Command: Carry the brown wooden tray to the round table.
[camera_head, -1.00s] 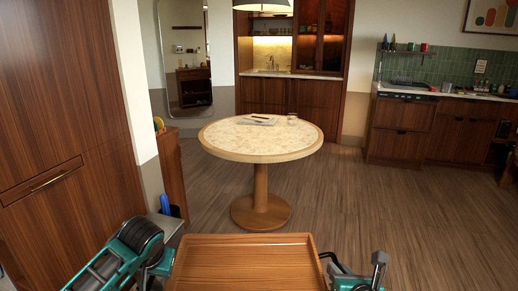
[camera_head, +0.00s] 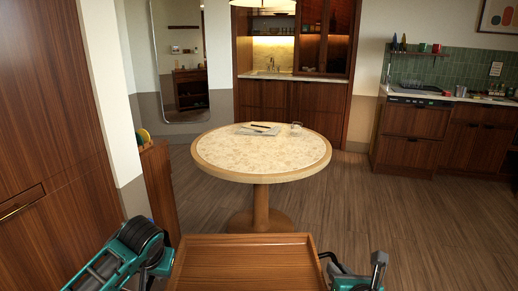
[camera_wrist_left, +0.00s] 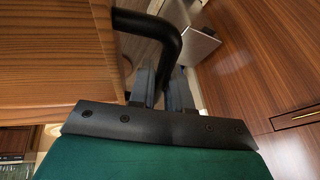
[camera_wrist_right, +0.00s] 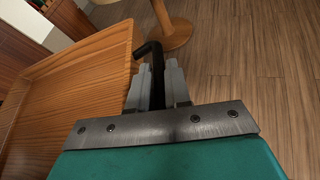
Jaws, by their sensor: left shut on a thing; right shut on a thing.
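The brown wooden tray (camera_head: 245,262) is at the bottom middle of the head view, in front of me and held off the floor. My right gripper (camera_wrist_right: 172,82) is shut on the tray's black handle (camera_wrist_right: 149,48) at its right side. My left gripper (camera_wrist_left: 160,84) is shut on the other black handle (camera_wrist_left: 150,24) at the tray's left side. In the head view the left fingers are hidden. The round table (camera_head: 262,176) stands ahead, beyond the tray, with a pale speckled top and a wooden pedestal. The tray looks empty and is apart from the table.
A notepad with a pen (camera_head: 260,129) and a glass (camera_head: 296,128) are at the far part of the tabletop. A tall wooden cabinet (camera_head: 50,150) is close on the left, with a low wooden unit (camera_head: 160,190) beyond it. Open floor (camera_head: 400,225) lies to the right.

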